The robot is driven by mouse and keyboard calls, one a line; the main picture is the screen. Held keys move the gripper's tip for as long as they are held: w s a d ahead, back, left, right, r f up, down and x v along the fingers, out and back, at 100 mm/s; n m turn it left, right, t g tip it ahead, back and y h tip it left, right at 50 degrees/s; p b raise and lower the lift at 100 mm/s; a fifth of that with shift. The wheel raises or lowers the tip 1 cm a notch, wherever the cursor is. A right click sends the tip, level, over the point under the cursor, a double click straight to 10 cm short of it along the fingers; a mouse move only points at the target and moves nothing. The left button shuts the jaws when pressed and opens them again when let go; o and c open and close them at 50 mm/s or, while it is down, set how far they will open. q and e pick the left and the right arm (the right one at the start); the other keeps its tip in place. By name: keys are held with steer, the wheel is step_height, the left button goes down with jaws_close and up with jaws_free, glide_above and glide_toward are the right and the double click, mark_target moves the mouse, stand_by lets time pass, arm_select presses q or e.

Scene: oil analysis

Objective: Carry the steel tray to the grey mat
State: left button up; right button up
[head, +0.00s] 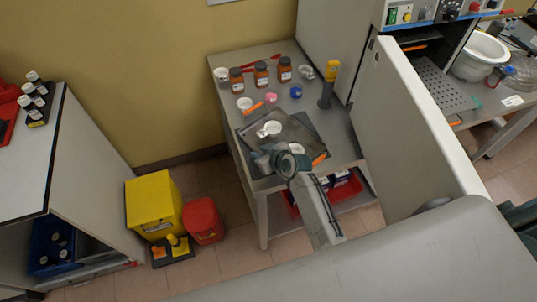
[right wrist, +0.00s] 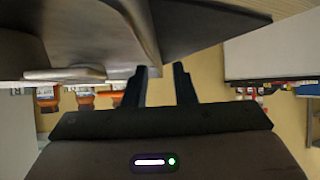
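A flat grey tray (head: 254,133), which looks like the steel tray, lies on the small bench (head: 222,88) with small white vessels on it. A darker grey sheet (head: 309,126) shows past its right edge; I cannot tell whether it is the grey mat. My right gripper (head: 262,160) is at the tray's near left side in the head view. In the right wrist view its two fingers (right wrist: 161,75) are apart, with wall visible between them. A dark slab edge lies close above the fingers; contact is unclear. My left gripper is not in view.
Several brown bottles (head: 261,74) stand along the bench's back, with a yellow-topped device (head: 328,84) at right. A tall pale panel (head: 413,125) bounds the right side. Yellow (head: 153,205) and red (head: 203,220) bins stand on the floor at left.

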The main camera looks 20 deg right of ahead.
steer(key=b+v, duration=0.2)
steer(key=v, duration=0.9)
steer(key=shift+s+r, duration=0.2)
steer(key=shift+s, duration=0.15)
steer(key=shift+d, duration=0.1)
